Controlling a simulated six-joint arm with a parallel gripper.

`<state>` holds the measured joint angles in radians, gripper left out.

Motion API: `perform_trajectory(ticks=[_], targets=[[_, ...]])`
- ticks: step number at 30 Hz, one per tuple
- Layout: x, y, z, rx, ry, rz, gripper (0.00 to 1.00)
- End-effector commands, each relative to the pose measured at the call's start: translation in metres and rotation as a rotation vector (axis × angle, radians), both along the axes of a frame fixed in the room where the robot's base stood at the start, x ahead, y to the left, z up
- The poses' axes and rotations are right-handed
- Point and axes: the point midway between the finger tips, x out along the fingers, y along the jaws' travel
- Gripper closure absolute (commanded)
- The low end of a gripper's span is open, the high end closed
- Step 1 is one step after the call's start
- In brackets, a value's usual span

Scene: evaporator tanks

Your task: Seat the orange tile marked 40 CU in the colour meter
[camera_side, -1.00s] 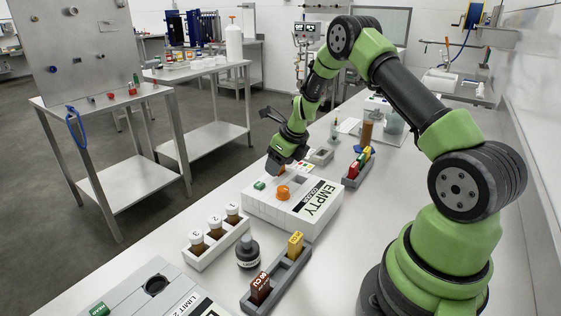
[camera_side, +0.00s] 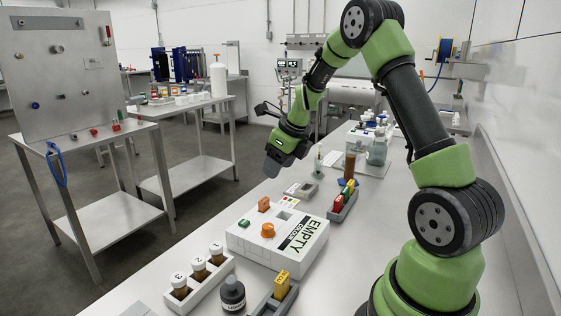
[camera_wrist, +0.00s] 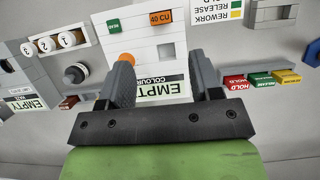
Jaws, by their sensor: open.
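The orange tile marked 40 CU (camera_side: 264,204) stands at the far edge of the white colour meter (camera_side: 262,250), its top above the meter's surface. The meter has an orange knob (camera_side: 268,230), a green button (camera_side: 244,223) and a panel reading EMPTY. My gripper (camera_side: 272,165) is raised above and beyond the meter, clear of the tile. In the wrist view my gripper (camera_wrist: 159,65) has its fingers apart with nothing between them.
A rack of coloured tiles (camera_side: 343,201) stands right of the meter.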

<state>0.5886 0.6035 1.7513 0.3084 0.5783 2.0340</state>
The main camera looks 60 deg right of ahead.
Motion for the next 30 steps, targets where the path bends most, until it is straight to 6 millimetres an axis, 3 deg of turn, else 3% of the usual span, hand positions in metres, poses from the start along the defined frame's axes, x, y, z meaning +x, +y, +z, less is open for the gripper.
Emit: perform_trajectory(ticks=[4,7,11,15,18,24,30], targets=[[-0.003,0.01,0.018,-0.033,-0.011,0.08,0.41],[-0.008,0.034,0.045,-0.119,-0.037,0.29,0.41],[-0.028,0.084,0.09,-0.307,-0.086,0.73,0.41],[-0.068,0.136,0.126,-0.551,-0.147,1.24,0.41],[-0.102,0.165,0.141,-0.743,-0.194,1.589,0.41],[-0.163,0.2,0.147,-1.095,-0.264,2.141,0.41],[-0.19,0.209,0.142,-1.282,-0.29,2.387,0.41]])
